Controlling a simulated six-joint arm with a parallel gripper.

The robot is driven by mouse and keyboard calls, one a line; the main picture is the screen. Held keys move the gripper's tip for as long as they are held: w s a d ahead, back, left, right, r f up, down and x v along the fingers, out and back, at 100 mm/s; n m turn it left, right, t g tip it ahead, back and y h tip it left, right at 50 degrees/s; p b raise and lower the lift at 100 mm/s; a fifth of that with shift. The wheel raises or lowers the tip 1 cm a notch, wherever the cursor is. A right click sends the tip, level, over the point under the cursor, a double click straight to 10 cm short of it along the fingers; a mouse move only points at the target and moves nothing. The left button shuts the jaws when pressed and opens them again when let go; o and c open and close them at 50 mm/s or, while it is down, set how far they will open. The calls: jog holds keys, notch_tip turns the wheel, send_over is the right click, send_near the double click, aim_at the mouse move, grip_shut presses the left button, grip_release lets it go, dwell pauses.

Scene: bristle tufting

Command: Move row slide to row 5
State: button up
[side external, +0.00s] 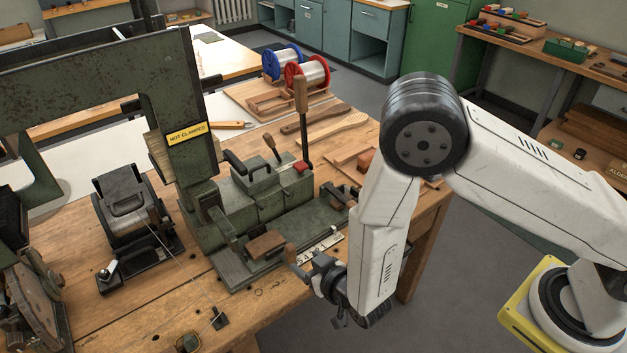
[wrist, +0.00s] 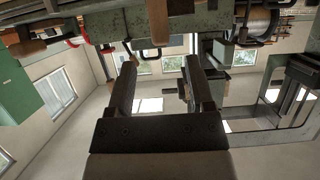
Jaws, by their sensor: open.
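The row slide is on the front of the green tufting machine (side external: 262,205), beside a white numbered scale (side external: 325,241). I cannot read the row setting. A small wooden handle (side external: 291,254) sticks out at the machine's front edge. My gripper (side external: 312,268) is just to its right, very near it; contact cannot be told. In the wrist view, my gripper (wrist: 160,64) has its two dark fingers apart with nothing visibly held. A wooden handle (wrist: 158,25) shows beyond the fingertips, roughly between them.
A brown block (side external: 265,243) sits on the machine's base. A tall wooden-handled lever (side external: 301,95) rises behind. A sign on the green column (side external: 187,133) reads "NOT CLAMPED". A black device (side external: 130,215) stands at left. The bench's front edge (side external: 275,300) is near my gripper; open floor lies right.

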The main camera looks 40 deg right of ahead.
aim_at(293, 252)
jog(key=shift+w, duration=0.1)
jog(key=shift+x, duration=3.8)
jog(key=shift+f, duration=0.1)
grip_shut()
